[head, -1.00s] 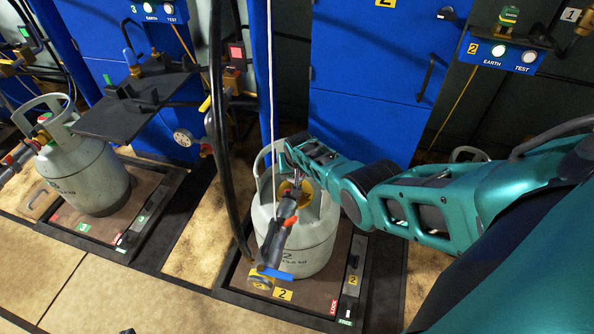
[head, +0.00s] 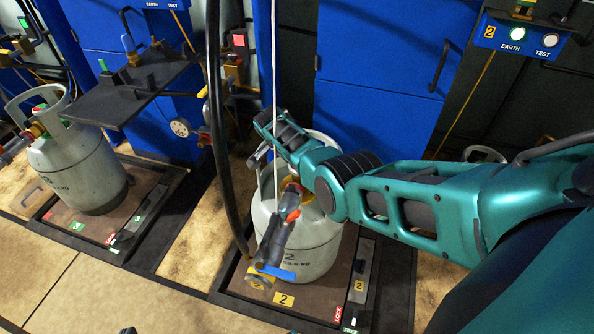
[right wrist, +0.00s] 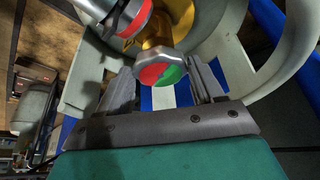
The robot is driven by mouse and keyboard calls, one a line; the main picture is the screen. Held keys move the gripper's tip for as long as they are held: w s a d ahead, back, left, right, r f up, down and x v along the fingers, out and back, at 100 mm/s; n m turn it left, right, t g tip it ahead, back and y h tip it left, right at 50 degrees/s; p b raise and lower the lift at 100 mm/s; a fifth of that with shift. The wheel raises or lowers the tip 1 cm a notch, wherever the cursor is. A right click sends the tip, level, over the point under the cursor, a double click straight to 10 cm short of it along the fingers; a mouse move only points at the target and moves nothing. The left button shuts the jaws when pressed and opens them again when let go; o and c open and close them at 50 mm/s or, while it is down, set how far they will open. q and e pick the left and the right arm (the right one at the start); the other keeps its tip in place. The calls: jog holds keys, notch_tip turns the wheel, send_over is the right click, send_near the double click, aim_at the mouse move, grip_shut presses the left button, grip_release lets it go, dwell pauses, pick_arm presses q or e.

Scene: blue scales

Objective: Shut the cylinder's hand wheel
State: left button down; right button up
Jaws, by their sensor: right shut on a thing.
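The grey gas cylinder (head: 308,248) stands upright on the weighing platform marked 2 in the head view, with a dark hose coupling (head: 275,240) on its valve. In the right wrist view, the hand wheel (right wrist: 152,78) shows a round red and green face in a grey rim, in front of the brass valve body (right wrist: 172,25). My right gripper (right wrist: 168,84) is shut on the hand wheel, one finger on each side. In the head view, my right wrist reaches over the cylinder's collar; the wheel and fingertips are hidden there. My left gripper is out of view.
A second cylinder (head: 82,170) stands on a platform at the left, beside a dark shelf plate (head: 120,88). A black hose (head: 220,130) and a thin pale cord hang in front of cylinder 2. Blue cabinets (head: 375,100) stand behind. The floor at front left is clear.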

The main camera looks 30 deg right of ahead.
jog(key=m+b, duration=0.1)
jog(key=m+g+b, duration=0.1)
jog(key=b, duration=0.1)
jog(key=shift+w+f+m, duration=0.2)
jog(key=shift+f+m, duration=0.05)
jog(key=shift+m, duration=0.05)
jog(key=shift+m+b, duration=0.3)
jog(key=shift+b, duration=0.05)
jog(key=shift+r+m+g+b, duration=0.1)
jog(key=shift+m+g+b, duration=0.2)
jog(key=shift+m+b, duration=0.25)
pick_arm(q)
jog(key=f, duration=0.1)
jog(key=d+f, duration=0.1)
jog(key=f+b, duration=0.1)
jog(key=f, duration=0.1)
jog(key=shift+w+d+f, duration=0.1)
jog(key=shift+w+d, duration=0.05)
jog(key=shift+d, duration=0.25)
pick_arm(e)
jog(key=shift+w+r+m, duration=0.1)
jog(key=shift+m, duration=0.25)
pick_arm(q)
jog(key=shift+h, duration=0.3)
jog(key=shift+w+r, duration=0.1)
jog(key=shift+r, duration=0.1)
